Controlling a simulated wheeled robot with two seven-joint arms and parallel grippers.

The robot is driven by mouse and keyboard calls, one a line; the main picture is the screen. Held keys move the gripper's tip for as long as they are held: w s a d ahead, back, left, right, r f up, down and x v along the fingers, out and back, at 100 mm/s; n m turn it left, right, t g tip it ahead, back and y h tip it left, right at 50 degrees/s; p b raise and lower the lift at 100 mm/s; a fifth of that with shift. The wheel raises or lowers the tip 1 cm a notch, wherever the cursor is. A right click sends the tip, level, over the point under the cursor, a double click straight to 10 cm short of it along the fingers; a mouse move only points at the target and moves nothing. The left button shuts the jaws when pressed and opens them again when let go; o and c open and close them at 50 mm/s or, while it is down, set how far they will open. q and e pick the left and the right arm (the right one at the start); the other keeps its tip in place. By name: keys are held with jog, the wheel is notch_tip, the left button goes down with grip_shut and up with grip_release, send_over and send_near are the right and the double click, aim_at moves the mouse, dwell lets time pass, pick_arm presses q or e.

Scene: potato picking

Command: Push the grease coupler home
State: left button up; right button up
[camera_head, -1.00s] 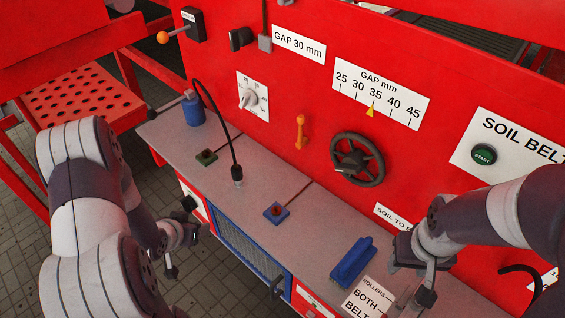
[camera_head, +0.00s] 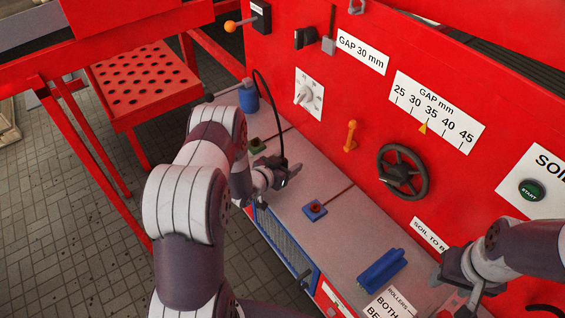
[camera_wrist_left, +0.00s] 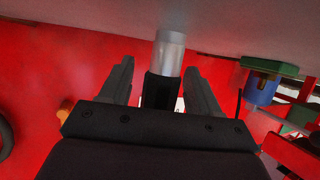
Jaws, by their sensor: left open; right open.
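The grease coupler shows in the left wrist view as a silver metal sleeve (camera_wrist_left: 171,50) with a black grip (camera_wrist_left: 160,90) behind it. It stands between the two fingers of my left gripper (camera_wrist_left: 162,82), which are open, one on each side, with gaps visible. In the head view my left gripper (camera_head: 288,174) is over the grey shelf, at the lower end of the black hose (camera_head: 275,100). The coupler itself is hidden there by the gripper. My right gripper (camera_head: 452,294) is open and empty near the blue brush-like block (camera_head: 381,269).
A blue grease can (camera_head: 248,97) stands at the shelf's far end. The red panel carries a handwheel (camera_head: 403,171), an orange lever (camera_head: 350,136) and a start button (camera_head: 531,190).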

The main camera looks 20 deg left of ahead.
aim_at(283, 156)
pick_arm(q)
jog(key=shift+w+f, duration=0.1)
jog(key=shift+w, duration=0.05)
jog(key=c, duration=1.1)
jog(key=shift+r, duration=0.3)
notch_tip(283, 156, up, 4)
jog(key=shift+f+b, duration=0.2)
jog(key=shift+b, duration=0.6)
jog(key=s+d+r+b, duration=0.25)
jog(key=d+r, duration=0.35)
jog(key=d, duration=0.5)
jog(key=s, duration=0.1)
jog(key=s+d, duration=0.1)
jog(key=s, duration=0.1)
jog(key=s+d+p, duration=0.1)
jog(key=s, duration=0.1)
jog(key=shift+s, duration=0.15)
